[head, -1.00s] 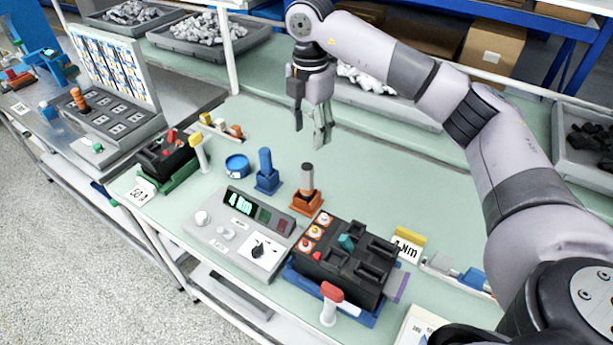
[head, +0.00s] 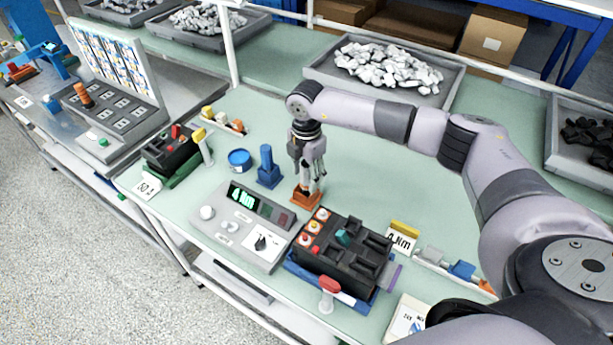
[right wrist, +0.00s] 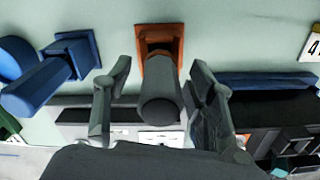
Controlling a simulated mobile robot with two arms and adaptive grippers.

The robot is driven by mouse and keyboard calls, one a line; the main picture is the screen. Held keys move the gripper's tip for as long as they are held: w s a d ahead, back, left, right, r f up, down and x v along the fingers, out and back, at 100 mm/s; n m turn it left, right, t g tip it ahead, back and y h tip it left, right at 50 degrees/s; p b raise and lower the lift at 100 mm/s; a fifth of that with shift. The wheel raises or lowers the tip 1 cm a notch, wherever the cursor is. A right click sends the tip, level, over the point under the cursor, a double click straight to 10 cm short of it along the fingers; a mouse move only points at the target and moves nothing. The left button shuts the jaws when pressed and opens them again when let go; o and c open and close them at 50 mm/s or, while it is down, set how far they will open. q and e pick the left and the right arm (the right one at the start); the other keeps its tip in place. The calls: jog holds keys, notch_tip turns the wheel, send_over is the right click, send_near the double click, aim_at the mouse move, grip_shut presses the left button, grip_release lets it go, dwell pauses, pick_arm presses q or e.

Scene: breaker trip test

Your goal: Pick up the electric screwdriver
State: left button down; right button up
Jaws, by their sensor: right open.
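A dark grey cylindrical tool, apparently the screwdriver, stands upright in an orange holder (head: 303,199) on the green bench. In the head view it is mostly hidden by my right gripper (head: 309,183), which points down over it. In the right wrist view the grey tool (right wrist: 160,103) rises from the orange holder (right wrist: 165,42) between my open fingers (right wrist: 158,92). A gap shows on each side; I see no clear contact. A blue tool in a blue holder (head: 267,175) stands left of it. My left gripper is not in view.
A control panel with a green display (head: 238,230) lies just in front. A black breaker block (head: 345,262) sits on a blue base to the right. A round blue tin (head: 239,160) is left. The bench behind is clear up to a tray of pale parts (head: 385,70).

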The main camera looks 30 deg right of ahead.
jog(key=shift+f, duration=0.15)
grip_shut()
dwell(0.6)
